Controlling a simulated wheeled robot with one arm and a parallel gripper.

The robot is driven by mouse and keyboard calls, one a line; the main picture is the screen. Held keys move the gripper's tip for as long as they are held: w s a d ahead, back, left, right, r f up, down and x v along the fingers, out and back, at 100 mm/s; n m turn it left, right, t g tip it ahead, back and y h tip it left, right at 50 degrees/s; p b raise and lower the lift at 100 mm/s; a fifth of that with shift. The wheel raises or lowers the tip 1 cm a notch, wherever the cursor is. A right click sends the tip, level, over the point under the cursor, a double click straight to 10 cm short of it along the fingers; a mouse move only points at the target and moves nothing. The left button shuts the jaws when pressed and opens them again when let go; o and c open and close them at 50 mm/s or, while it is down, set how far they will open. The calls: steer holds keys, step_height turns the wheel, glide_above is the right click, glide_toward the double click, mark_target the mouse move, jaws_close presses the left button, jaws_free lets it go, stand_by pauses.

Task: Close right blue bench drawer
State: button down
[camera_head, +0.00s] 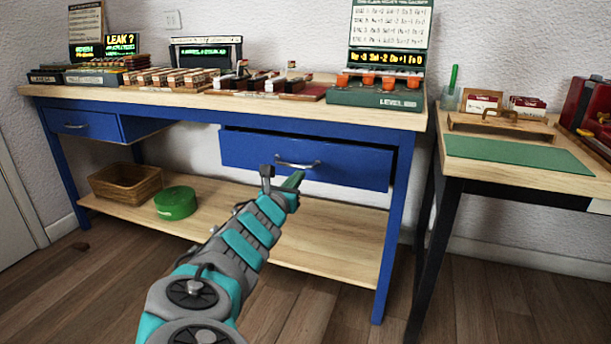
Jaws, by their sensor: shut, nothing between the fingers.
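The right blue drawer (350,165) of the blue bench (386,240) stands partly pulled out, with a dark gap above its front panel. Its curved metal handle (298,165) is at the middle left of the front. My gripper (284,178) is shut and empty, reaching up from the lower middle. In the picture its tip overlaps the drawer front just below and left of the handle. I cannot tell whether it touches. My gripper and wrist cover part of the drawer's lower edge.
The left blue drawer (78,122) is also pulled out. A wicker basket (125,183) and a green round container (176,202) stand on the lower shelf (325,235). A second table (480,172) stands close on the right. Wooden floor in front is clear.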

mark_target(317, 152)
steer(key=x, duration=1.2)
steer(key=shift+f, duration=0.1)
steer(key=shift+w, duration=0.2)
steer(key=shift+d, duration=0.1)
steer(key=shift+w+d+r, duration=0.1)
steer(key=shift+w+r, duration=0.1)
steer(key=shift+w, duration=0.05)
steer(key=p+x, duration=0.3)
steer(key=x, duration=0.1)
steer(key=shift+r, duration=0.1)
steer(key=shift+r, duration=0.15)
